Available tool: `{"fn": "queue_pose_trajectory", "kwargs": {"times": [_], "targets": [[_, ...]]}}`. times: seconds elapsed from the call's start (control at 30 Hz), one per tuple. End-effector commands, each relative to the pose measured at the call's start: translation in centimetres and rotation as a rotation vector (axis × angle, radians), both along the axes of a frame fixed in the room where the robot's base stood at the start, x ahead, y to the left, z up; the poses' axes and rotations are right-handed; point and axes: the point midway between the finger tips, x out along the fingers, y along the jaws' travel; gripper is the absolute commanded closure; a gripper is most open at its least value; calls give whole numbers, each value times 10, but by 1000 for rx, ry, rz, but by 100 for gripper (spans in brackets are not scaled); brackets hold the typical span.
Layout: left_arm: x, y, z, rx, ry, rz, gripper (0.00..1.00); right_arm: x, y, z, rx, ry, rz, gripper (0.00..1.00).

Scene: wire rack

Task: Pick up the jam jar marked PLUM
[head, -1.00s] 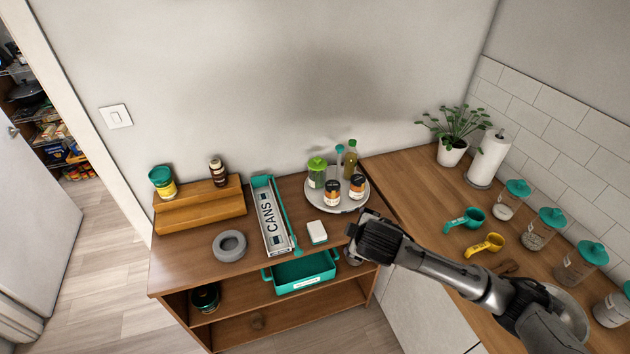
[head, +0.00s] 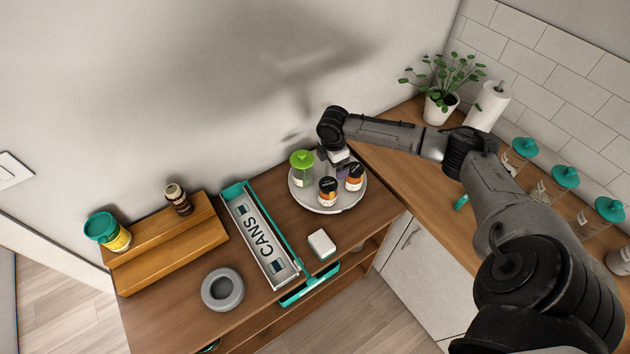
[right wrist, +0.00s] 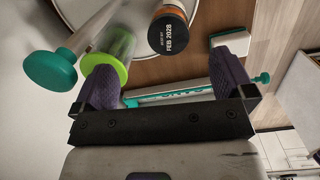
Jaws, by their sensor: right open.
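Two small jars with black lids and orange-and-white labels stand on a round pale turntable (head: 299,196): a front jar (head: 328,192) and a right jar (head: 354,179). I cannot read PLUM on either. My right gripper (head: 338,167) is over the back of the turntable, behind the two jars. In the right wrist view its purple fingers (right wrist: 163,78) are apart with nothing held between them. One black-lidded jar (right wrist: 168,32) shows beyond the fingertips, its lid printed FEB 2028. My left gripper is out of view.
A green-lidded jar (head: 302,166) stands on the turntable's left, close to my gripper; its lid (right wrist: 108,70) nears one finger. A teal-topped item (right wrist: 50,72) is beside it.

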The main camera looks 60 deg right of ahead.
Motion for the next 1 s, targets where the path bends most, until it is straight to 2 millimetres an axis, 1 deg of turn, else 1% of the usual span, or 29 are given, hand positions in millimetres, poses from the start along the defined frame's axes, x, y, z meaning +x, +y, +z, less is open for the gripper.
{"fn": "queue_pose_trajectory", "kwargs": {"times": [0.27, 0.4, 0.57, 0.67, 0.9, 1.0], "targets": [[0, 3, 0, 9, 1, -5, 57, 0, 12, -2, 86, 13, 221, 0], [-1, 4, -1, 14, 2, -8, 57, 1, 13, -2, 90, 10, 340, 0], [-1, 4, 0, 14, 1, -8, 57, 1, 13, -4, 89, 13, 438, 0], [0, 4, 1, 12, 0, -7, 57, 1, 14, -13, 90, 15, 459, 0], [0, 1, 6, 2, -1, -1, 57, 1, 13, -54, 90, 17, 461, 0], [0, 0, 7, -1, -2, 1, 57, 1, 13, -69, 90, 16, 460, 0]]}}
